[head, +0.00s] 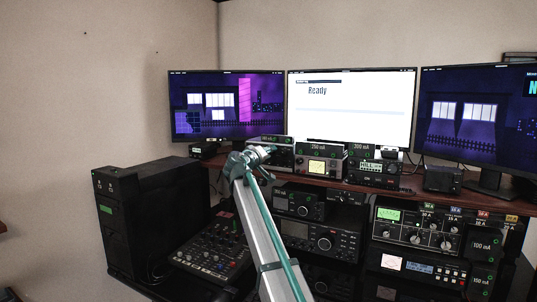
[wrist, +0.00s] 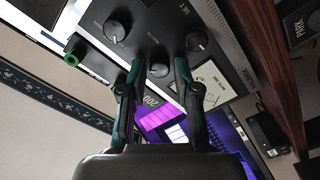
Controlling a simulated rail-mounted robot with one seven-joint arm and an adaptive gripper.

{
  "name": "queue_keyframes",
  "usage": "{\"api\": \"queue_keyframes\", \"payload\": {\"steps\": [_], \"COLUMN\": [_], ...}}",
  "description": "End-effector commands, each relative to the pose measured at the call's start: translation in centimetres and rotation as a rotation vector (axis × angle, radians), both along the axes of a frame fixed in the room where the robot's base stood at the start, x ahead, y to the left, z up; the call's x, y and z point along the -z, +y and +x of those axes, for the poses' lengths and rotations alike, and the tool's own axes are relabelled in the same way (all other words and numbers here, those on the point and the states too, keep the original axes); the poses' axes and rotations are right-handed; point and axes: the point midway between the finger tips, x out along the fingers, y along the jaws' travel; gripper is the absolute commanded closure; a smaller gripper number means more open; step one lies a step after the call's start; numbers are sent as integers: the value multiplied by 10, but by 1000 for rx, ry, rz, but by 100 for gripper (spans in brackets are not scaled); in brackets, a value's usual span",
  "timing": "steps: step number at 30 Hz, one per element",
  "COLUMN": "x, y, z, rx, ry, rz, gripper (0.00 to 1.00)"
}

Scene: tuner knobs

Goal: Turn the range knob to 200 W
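In the wrist view a dark tuner panel (wrist: 150,25) fills the top, seen at a tilt. It carries a left knob (wrist: 116,31), a right knob (wrist: 198,40) and a smaller lower knob (wrist: 159,70). Their lettering is too small to tell which is the range knob. A white meter (wrist: 212,84) sits at the right, and a label reading 200 (wrist: 152,101) lies below the small knob. My gripper (wrist: 158,62) is open, its fingertips either side of the small knob's line; contact cannot be told. In the head view my gripper (head: 266,152) is at the leftmost shelf units.
Other radio units (head: 319,166) and (head: 373,170) stand to the right on the wooden shelf (head: 330,183). Three monitors (head: 350,105) stand behind. A mixer (head: 213,248) and a black cabinet (head: 150,215) are lower left. A green ring (wrist: 71,59) is at the panel's left.

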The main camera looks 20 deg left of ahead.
Motion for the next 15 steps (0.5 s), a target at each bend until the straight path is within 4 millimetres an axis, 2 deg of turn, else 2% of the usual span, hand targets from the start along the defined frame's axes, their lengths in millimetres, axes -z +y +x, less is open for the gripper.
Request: {"api": "queue_keyframes", "payload": {"steps": [4,8,15], "x": [0,1,1], "y": [0,1,4], "z": [-6,-21,-67], "rx": [-1,-1,-1], "ry": [-1,0,0], "rz": [0,0,1], "gripper": [69,69,69]}}
